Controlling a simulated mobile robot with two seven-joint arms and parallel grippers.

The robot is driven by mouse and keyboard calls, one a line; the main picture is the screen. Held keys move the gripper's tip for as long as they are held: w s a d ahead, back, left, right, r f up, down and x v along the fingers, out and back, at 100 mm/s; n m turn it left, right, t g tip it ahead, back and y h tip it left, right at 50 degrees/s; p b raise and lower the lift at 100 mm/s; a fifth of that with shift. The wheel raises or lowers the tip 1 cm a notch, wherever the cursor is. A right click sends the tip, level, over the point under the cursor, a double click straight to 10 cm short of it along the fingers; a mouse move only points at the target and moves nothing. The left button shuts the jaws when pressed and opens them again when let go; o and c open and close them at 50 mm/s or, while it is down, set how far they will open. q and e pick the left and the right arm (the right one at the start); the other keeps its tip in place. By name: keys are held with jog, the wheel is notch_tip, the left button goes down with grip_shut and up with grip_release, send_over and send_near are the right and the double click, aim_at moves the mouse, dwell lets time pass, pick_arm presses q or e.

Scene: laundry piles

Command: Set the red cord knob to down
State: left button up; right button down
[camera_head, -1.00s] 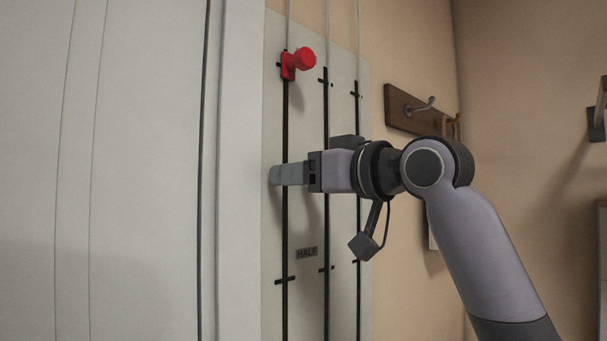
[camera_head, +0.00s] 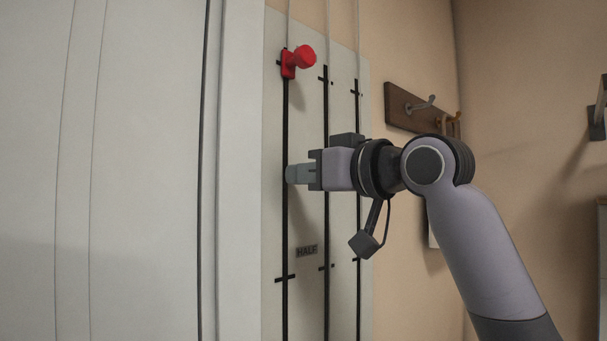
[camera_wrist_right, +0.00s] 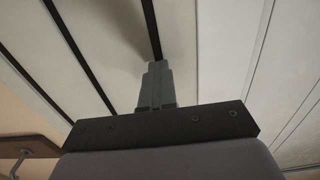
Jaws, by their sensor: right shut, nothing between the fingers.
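The red cord knob (camera_head: 299,60) sits near the top of the leftmost black slot (camera_head: 285,230) on the white panel, at the upper crossmark, in the head view. My right gripper (camera_head: 290,174) is shut and empty. It is well below the knob, in front of the panel near the left slot. In the right wrist view the shut fingers (camera_wrist_right: 156,84) point toward the panel close to a black slot; the knob does not show there. Whether the fingertips touch the panel I cannot tell. My left gripper is not in view.
Two more black slots (camera_head: 326,225) run down the panel to the right. A wooden hook rack (camera_head: 408,107) hangs on the wall to the right. A pale door-like surface (camera_head: 140,170) fills the left.

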dwell(0.6)
jog(key=c, duration=0.8)
grip_release()
jog(key=b+v, duration=0.2)
jog(key=v, duration=0.5)
jog(key=shift+s+d+b, duration=0.1)
jog(key=shift+b, duration=0.25)
